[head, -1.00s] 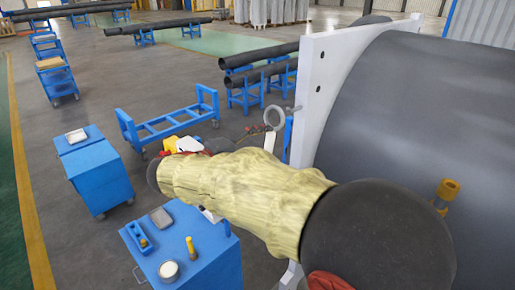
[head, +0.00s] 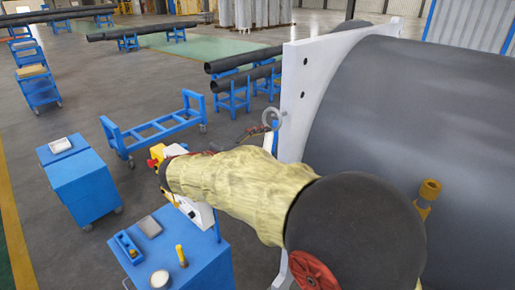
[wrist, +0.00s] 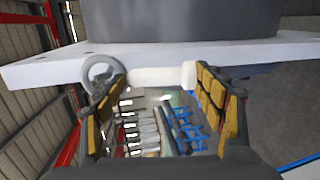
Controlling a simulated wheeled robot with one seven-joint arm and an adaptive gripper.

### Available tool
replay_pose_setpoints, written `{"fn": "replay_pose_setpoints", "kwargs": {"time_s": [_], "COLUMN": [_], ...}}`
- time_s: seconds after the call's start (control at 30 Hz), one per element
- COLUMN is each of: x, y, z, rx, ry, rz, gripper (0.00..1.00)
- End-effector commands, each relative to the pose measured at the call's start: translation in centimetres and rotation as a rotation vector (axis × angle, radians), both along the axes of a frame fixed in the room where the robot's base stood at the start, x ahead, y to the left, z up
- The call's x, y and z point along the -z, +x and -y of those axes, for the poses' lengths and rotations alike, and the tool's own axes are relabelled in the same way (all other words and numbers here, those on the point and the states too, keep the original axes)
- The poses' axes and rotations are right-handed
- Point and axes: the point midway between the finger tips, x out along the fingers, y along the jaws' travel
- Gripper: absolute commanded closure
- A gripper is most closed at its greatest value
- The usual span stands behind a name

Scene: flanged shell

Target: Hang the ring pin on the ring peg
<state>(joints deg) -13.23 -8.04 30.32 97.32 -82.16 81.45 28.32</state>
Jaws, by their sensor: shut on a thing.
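The ring pin shows as a grey ring (head: 271,117) with a pale shaft below it, at the left edge of the white flange (head: 299,100). In the wrist view its ring (wrist: 103,72) is by the left finger, and a white shaft (wrist: 158,77) with a wider end spans between the fingers. My gripper (wrist: 157,84) is shut on the pin, close to the flange face; I cannot tell whether they touch. In the head view my sleeved arm hides most of the gripper. I cannot make out the ring peg for certain.
A large dark shell (head: 410,110) fills the right, with an orange fitting (head: 428,192) on it. A blue cabinet (head: 200,255) with small items stands at the bottom, another blue cabinet (head: 80,180) at the left. A blue cart frame (head: 155,130) and pipe racks stand behind.

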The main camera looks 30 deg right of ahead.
Motion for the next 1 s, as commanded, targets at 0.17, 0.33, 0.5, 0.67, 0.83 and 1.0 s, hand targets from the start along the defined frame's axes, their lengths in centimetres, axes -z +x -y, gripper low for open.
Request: {"fn": "replay_pose_setpoints", "kwargs": {"time_s": [0.17, 0.33, 0.5, 0.67, 0.83, 1.0], "x": [-0.1, 0.3, 1.1, 1.5, 1.7, 1.7], "y": [0.3, 0.6, 0.8, 0.9, 1.0, 1.0], "z": [1.0, 1.8, 2.3, 2.6, 2.7, 2.8], "rx": [0.001, 0.001, 0.0, 0.0, 0.0, 0.0], "ry": [-0.001, 0.0, 0.0, 0.0, 0.0, 0.0], "rz": [0.001, 0.001, 0.001, 0.001, 0.001, 0.001], "gripper": [0.82, 0.82, 0.82, 0.82, 0.82, 0.82]}}
